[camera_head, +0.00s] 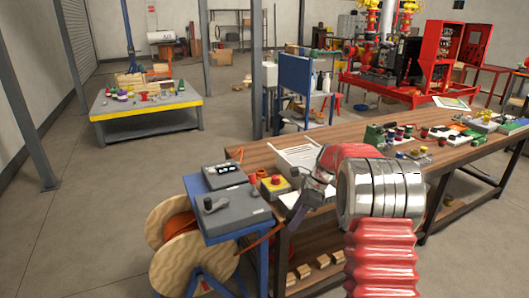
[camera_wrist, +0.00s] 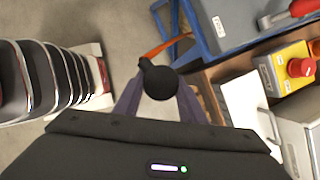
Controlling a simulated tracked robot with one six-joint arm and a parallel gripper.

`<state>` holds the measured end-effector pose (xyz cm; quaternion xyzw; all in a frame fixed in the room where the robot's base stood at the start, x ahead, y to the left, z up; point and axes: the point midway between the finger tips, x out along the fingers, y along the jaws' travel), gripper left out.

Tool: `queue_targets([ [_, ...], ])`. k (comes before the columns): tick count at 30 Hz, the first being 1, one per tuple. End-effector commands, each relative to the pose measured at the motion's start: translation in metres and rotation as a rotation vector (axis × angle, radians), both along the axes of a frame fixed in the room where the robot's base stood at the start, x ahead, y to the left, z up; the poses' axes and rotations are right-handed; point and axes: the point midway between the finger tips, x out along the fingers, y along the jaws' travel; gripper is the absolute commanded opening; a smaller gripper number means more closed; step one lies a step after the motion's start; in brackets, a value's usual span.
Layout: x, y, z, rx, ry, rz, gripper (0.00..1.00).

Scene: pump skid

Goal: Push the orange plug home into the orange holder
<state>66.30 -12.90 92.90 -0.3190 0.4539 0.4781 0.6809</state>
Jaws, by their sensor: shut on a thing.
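My gripper (camera_wrist: 158,92) has its purple fingers closed on a round black plug body (camera_wrist: 158,78) in the wrist view. An orange cable (camera_wrist: 165,46) runs from behind the plug body towards the blue stand. In the head view my gripper (camera_head: 296,212) hangs by the near left end of the wooden workbench, right of the blue stand; the plug there is too small or hidden to make out. An orange cable (camera_head: 262,238) shows below it. I cannot pick out the orange holder in either view. The plug appears held in the air, clear of any socket.
The blue stand (camera_head: 232,230) carries grey boxes, beside a wooden cable reel (camera_head: 172,250). On the workbench (camera_head: 350,150) are a yellow box with a red button (camera_head: 274,186) and a white sheet (camera_head: 301,152). Several small parts crowd its right side.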

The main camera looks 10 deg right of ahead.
Motion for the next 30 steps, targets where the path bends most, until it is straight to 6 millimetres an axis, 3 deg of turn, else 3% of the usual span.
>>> queue_targets([
  [6, 0.015, 0.002, 0.012, 0.0, -0.002, -0.29, 0.1],
  [12, 0.022, 0.001, 0.015, 0.0, -0.001, -0.473, 0.1],
  [30, 0.027, -0.002, 0.016, 0.0, 0.0, -0.711, 0.1],
])
